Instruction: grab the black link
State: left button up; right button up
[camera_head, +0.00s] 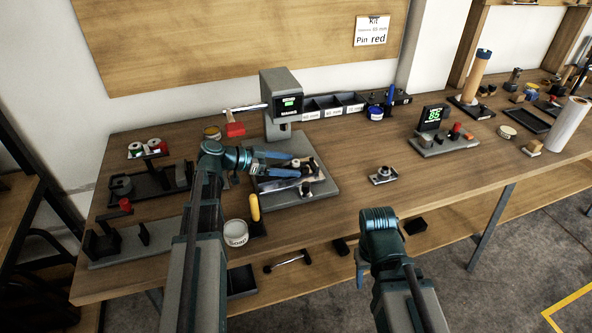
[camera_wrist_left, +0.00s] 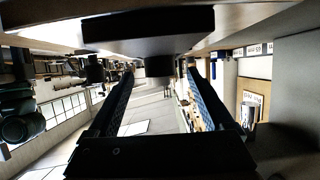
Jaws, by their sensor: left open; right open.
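My left gripper (camera_head: 300,166) is over the grey base of the press (camera_head: 283,105), with its two blue fingers apart. Dark parts and a pale grey bar (camera_head: 283,183) lie on that base beside and below the fingers. I cannot tell for certain which dark part is the black link. In the left wrist view the open fingers (camera_wrist_left: 160,76) show nothing clearly gripped between them, and a dark flat plate (camera_wrist_left: 150,35) spans the top, close to the fingertips. My right gripper (camera_head: 362,268) is at the table's front edge, pointing down, mostly hidden behind its own wrist, and holds nothing visible.
A yellow-handled tool (camera_head: 255,208) and a white tin (camera_head: 235,233) stand close to my left arm. A small grey block with a round part (camera_head: 383,175) sits to the right. A display stand (camera_head: 445,140) is further right. The wooden tabletop (camera_head: 350,205) between them is mostly clear.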

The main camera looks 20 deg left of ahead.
pick_arm(q)
jog(key=shift+x, duration=1.1)
grip_shut()
